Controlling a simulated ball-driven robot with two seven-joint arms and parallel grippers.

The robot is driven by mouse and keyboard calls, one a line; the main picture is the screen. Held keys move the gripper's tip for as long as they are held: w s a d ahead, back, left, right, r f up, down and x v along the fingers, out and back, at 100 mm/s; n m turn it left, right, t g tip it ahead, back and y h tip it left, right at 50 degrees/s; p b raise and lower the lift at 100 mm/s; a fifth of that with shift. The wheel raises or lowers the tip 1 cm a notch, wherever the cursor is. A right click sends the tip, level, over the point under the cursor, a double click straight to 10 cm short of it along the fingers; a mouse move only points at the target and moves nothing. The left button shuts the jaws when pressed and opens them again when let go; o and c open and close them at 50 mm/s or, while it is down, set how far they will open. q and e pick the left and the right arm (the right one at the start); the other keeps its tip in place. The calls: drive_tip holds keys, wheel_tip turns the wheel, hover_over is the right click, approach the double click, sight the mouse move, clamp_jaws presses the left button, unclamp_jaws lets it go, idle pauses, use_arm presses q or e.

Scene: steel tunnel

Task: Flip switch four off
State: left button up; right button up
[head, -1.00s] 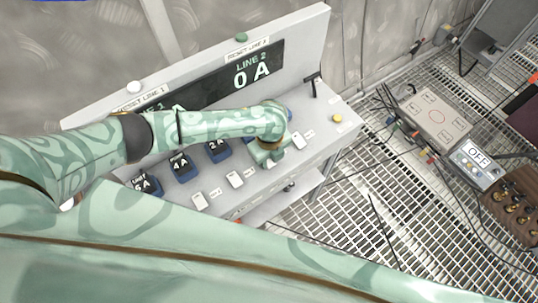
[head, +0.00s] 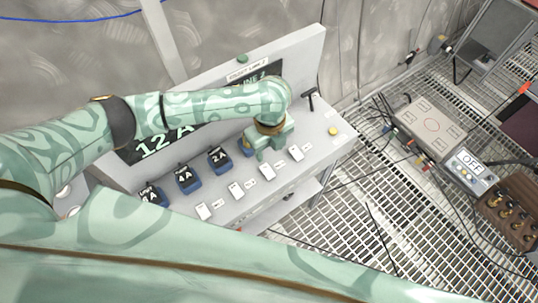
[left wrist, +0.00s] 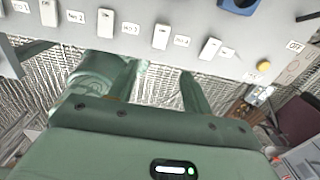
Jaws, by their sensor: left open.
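A grey sloped console (head: 322,165) carries a row of white rocker switches. The far-right switch (head: 296,153) and the one left of it (head: 267,171) are clear of my left gripper (head: 270,146), which hangs over the panel just behind them. In the left wrist view my open, empty fingers (left wrist: 163,70) point at the console's front edge. There a "No 4" label (left wrist: 181,40) sits between the last two switches, one to its left (left wrist: 160,36) and one to its right (left wrist: 209,47). I cannot tell the rocker positions. My right gripper is not in view.
Blue units (head: 219,160) marked in amps stand behind the switches. A yellow button (head: 333,131) is at the console's right end. A dark display (head: 150,147) reading 12 A is partly covered by my arm. Cabled boxes (head: 430,124) stand on the grating at right.

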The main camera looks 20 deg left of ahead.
use_arm(q)
drive_tip(key=shift+r, duration=1.4)
